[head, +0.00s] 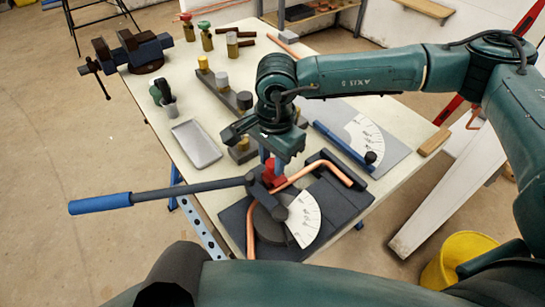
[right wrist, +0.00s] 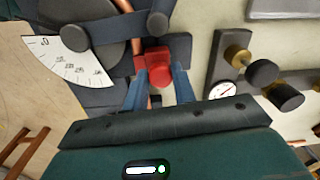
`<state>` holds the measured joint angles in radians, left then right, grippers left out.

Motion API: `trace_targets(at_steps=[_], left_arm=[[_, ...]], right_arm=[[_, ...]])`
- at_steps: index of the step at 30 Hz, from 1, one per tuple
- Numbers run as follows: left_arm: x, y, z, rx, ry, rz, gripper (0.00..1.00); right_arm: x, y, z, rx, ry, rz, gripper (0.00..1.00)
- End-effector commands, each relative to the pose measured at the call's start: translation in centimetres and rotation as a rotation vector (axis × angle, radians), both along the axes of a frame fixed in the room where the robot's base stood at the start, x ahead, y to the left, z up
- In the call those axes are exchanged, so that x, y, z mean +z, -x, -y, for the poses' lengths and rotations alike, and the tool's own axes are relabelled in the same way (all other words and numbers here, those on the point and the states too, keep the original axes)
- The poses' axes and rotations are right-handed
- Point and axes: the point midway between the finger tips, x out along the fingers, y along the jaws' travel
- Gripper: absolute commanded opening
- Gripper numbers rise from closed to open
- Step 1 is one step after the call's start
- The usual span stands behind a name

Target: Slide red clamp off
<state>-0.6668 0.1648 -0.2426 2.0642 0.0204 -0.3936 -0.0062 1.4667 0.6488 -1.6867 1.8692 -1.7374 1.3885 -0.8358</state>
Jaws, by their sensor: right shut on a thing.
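The red clamp (head: 270,174) sits on the pipe bender near the front of the table, beside the bent copper pipe (head: 325,161). The bender has a dark round former (head: 272,222), a white angle scale (head: 304,220) and a long lever with a blue handle (head: 100,203) reaching left. My right gripper (head: 268,158) points down from above, shut on the red clamp. In the right wrist view the clamp (right wrist: 158,73) is between the blue fingers (right wrist: 158,92), with the copper pipe (right wrist: 124,5) beside it. My left gripper is not in view.
A grey tray (head: 196,144) lies left on the table. A dark bar with brass fittings (head: 226,92) stands behind my gripper. A grey plate with a scale and blue-handled tool (head: 345,145) lies right. A vise (head: 140,52) is at the far left. A yellow bucket (head: 458,262) stands on the floor.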

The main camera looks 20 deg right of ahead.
Motion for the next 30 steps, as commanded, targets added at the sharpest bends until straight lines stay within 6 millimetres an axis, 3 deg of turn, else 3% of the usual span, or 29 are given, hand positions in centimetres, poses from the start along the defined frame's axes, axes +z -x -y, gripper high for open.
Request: trace_targets(at_steps=[3, 7, 16, 17, 24, 30], left_arm=[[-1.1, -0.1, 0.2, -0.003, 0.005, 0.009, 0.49], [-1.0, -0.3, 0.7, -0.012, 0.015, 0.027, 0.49], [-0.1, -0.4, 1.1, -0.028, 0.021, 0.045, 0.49], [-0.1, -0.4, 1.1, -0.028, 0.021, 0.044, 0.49], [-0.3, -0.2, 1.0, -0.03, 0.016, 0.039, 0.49], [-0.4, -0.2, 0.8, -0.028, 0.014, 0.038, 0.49]], right_arm=[[-0.4, -1.6, -0.6, -0.002, -0.001, 0.008, 0.0], [-0.2, -3.0, -1.1, -0.002, -0.002, 0.007, 0.0], [0.2, -3.3, -1.2, -0.001, -0.004, 0.01, 0.0], [0.2, -3.3, -1.2, -0.001, -0.004, 0.01, 0.27], [0.2, -3.2, -1.2, -0.001, -0.004, 0.008, 0.47], [0.1, -3.1, -1.2, 0.0, -0.002, 0.004, 0.49]])
